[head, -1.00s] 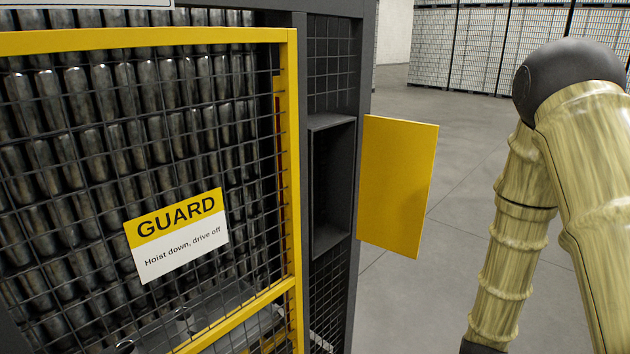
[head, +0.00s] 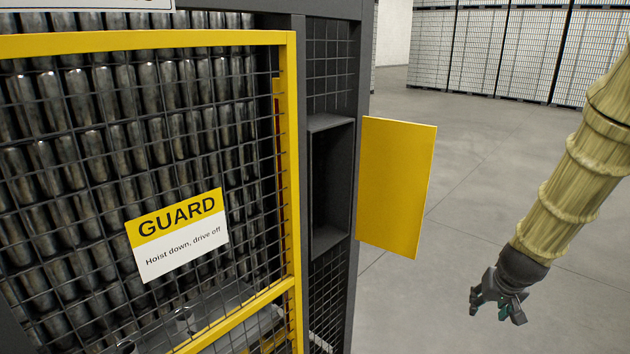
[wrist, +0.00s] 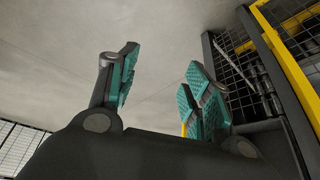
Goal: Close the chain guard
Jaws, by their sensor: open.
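The yellow-framed mesh guard (head: 292,190) with its GUARD sign (head: 177,235) fills the left of the head view, in front of rows of dark metal cylinders. A plain yellow panel (head: 396,188) stands swung out at the right side of a dark post, beside an open dark recess (head: 331,187). My gripper (head: 497,305) hangs at the lower right, apart from the panel and empty. In the wrist view its two teal-padded fingers (wrist: 158,90) are spread open. Part of a yellow frame (wrist: 285,70) shows at the right there.
Pallet stacks (head: 500,50) stand far back at the right. The grey floor (head: 450,220) between the panel and my arm is clear. The dark post (head: 357,150) is the near edge of the caged machine.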

